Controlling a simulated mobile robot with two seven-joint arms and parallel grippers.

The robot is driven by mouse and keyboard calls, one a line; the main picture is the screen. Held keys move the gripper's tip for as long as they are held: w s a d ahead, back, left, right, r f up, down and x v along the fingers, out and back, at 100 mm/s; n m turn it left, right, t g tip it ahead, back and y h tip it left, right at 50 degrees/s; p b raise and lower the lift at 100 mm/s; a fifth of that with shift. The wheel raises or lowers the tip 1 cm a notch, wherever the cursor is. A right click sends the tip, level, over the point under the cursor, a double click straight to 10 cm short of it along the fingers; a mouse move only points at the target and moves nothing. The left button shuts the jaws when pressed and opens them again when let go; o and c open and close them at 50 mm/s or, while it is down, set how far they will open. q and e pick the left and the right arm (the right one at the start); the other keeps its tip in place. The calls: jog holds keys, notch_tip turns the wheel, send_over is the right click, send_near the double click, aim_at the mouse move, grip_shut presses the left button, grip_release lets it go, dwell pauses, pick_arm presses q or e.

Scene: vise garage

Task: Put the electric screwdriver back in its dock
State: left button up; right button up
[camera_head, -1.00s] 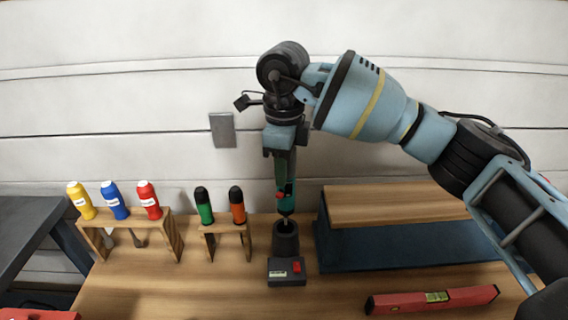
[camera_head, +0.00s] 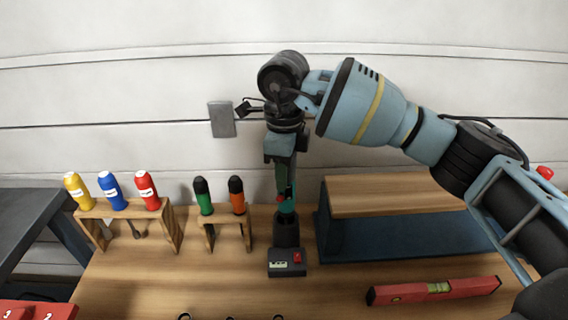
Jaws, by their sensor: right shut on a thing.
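The electric screwdriver (camera_head: 287,203), teal and dark with a red part, stands upright with its lower end at the mouth of its dock. The dock (camera_head: 287,262) is a dark block with a black cup and a red button, on the wooden workbench. My right gripper (camera_head: 282,175) points down above the dock and is shut on the screwdriver's upper part. The fingers partly hide the screwdriver, and its tip is hidden in the cup. I cannot tell how deep it sits. My left gripper does not show.
A smaller stand (camera_head: 218,234) holds green and orange handled tools. A wood-topped blue shelf (camera_head: 385,241) is close on the right. A red level (camera_head: 433,291) lies in front of it.

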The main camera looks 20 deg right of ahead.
aim_at(284, 194)
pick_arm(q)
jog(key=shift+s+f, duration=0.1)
pick_arm(e)
jog(key=shift+f, duration=0.4)
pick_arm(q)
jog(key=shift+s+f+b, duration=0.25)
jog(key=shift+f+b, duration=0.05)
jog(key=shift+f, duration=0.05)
pick_arm(e)
jog(key=shift+f, duration=1.5)
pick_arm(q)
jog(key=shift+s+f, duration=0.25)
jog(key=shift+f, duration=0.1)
pick_arm(e)
jog(key=shift+f, duration=0.95)
pick_arm(q)
jog(key=shift+b, duration=0.3)
pick_arm(e)
jog(key=shift+f, duration=0.55)
jog(key=o, duration=1.4)
